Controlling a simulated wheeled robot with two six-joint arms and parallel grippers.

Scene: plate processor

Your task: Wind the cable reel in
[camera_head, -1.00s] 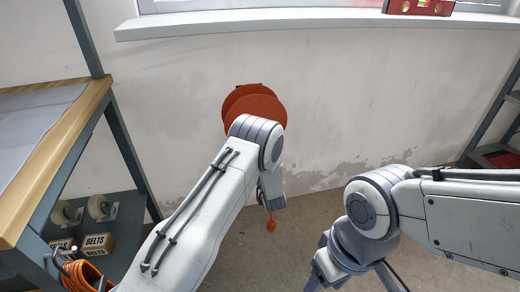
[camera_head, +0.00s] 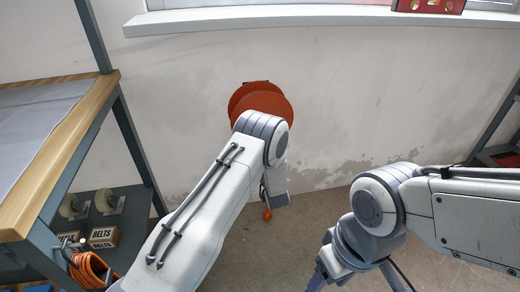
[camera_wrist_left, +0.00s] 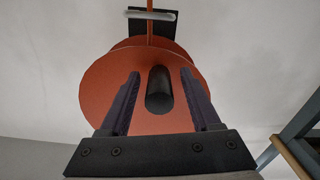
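The cable reel (camera_head: 261,105) is a pair of orange-red discs on the wall, partly hidden by my left arm in the head view. In the left wrist view the reel (camera_wrist_left: 105,85) faces me, with a black round handle (camera_wrist_left: 160,92) standing out from it. My left gripper (camera_wrist_left: 160,75) is open, with one finger on each side of the handle and small gaps visible. An orange cable (camera_wrist_left: 150,25) runs from the reel past a pale bar on a black plate. A small orange ball (camera_head: 267,215) shows below my left wrist.
A workbench (camera_head: 95,105) with a wooden edge stands at the left. Its lower shelf holds a BELTS box (camera_head: 103,237), casters and a coiled orange cable (camera_head: 90,268). A windowsill (camera_head: 330,20) crosses above the reel. Shelving stands at the right; open floor lies between.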

